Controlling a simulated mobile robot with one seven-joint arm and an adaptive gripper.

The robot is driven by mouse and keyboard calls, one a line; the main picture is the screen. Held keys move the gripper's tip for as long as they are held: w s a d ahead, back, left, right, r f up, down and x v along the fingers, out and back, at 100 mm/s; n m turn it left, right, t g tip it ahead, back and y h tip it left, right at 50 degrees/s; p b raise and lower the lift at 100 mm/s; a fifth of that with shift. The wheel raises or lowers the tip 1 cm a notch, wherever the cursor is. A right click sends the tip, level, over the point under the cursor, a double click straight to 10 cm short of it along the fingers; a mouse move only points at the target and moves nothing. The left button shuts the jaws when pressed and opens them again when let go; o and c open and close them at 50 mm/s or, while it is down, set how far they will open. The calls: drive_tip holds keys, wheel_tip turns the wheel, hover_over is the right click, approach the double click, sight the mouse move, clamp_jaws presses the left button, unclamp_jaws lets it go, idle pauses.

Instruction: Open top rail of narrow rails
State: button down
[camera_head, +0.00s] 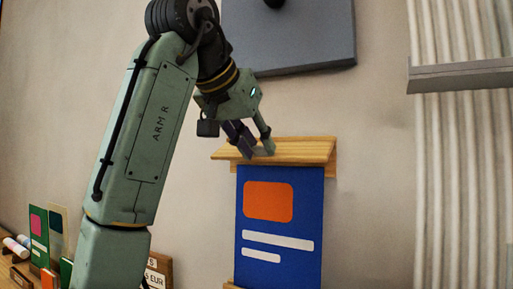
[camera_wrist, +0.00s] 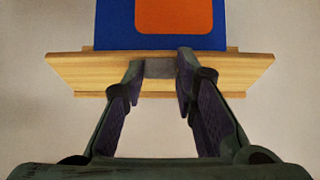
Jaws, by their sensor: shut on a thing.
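The wooden top rail (camera_head: 305,150) is on the wall, its light wood board sticking out above a blue poster (camera_head: 279,258) with an orange block. The rail also shows in the wrist view (camera_wrist: 235,72), with the poster (camera_wrist: 115,25) beyond it. A small grey tab (camera_wrist: 160,69) is at the middle of the rail's edge. My gripper (camera_head: 258,152) reaches the rail from above; in the wrist view its fingers (camera_wrist: 161,66) stand on both sides of the tab, shut on it. The poster's top edge meets the rail. Whether the poster is clamped cannot be told.
A bit of a lower wooden rail (camera_head: 231,285) shows at the bottom edge. A grey panel (camera_head: 310,40) hangs above. A ribbed pale surface with a grey ledge (camera_head: 465,76) is at right. Small cards and a wooden box (camera_head: 22,272) stand at lower left.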

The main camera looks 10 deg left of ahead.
drive_tip(key=shift+r, duration=0.1)
idle(0.4)
drive_tip(key=c, duration=1.3)
unclamp_jaws()
drive_tip(key=shift+s+r, duration=0.1)
drive_tip(key=shift+r, duration=0.05)
drive_tip(key=s+a, duration=0.1)
drive_tip(key=s, duration=0.3)
drive_tip(key=s+a, duration=0.1)
drive_tip(key=s, duration=0.3)
drive_tip(key=s+a, duration=0.2)
drive_tip(key=s, duration=0.2)
drive_tip(key=shift+r, duration=0.25)
